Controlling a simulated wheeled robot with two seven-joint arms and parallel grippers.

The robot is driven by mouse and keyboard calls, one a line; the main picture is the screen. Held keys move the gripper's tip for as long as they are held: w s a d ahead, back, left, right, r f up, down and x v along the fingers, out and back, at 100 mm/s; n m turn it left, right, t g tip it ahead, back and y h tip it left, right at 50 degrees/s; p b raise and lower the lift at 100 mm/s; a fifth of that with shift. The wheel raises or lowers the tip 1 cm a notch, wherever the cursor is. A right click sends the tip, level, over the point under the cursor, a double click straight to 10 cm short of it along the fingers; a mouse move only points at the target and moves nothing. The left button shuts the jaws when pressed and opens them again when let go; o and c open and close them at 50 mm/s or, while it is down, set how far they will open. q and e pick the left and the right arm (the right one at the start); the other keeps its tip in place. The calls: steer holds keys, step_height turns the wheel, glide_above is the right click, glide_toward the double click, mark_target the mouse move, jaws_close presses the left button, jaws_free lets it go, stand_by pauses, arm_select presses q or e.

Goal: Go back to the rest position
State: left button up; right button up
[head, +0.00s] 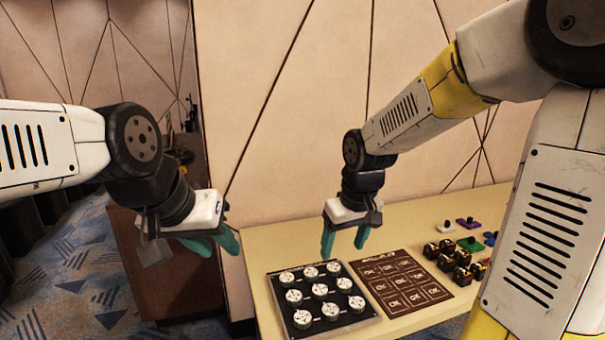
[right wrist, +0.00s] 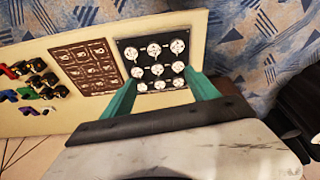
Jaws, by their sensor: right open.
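My left gripper (head: 226,240) hangs at the left, beyond the table's left end, with teal fingers and nothing seen between them. Whether its fingers are apart is hard to judge from this side angle. My right gripper (head: 345,240) is above the table near the back edge of the black panel, pointing down. Its teal fingers are apart and empty. In the right wrist view the same gripper (right wrist: 160,98) is open, with the black panel (right wrist: 153,62) seen beyond the fingertips.
A pale yellow table (head: 420,225) carries a black panel of white round dials (head: 320,292), a brown board with a grid of squares (head: 400,283), several dark cubes (head: 463,262) and small coloured pieces (head: 470,244). A wooden wall stands behind. Patterned carpet (head: 85,270) lies at left.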

steer(key=s+d+r+m+t, duration=0.1)
steer(key=s+d+r+m, duration=0.1)
steer(key=s+r, duration=0.2)
steer(key=s+d+r+m+t+y, duration=0.1)
steer(key=s+d+r+m+t, duration=0.1)
steer(key=s+r, duration=0.3)
steer(key=s+d, duration=0.1)
steer(key=s, duration=0.3)
steer(key=shift+s+r, duration=0.2)
steer(key=shift+s, duration=0.2)
steer(key=shift+d, duration=0.1)
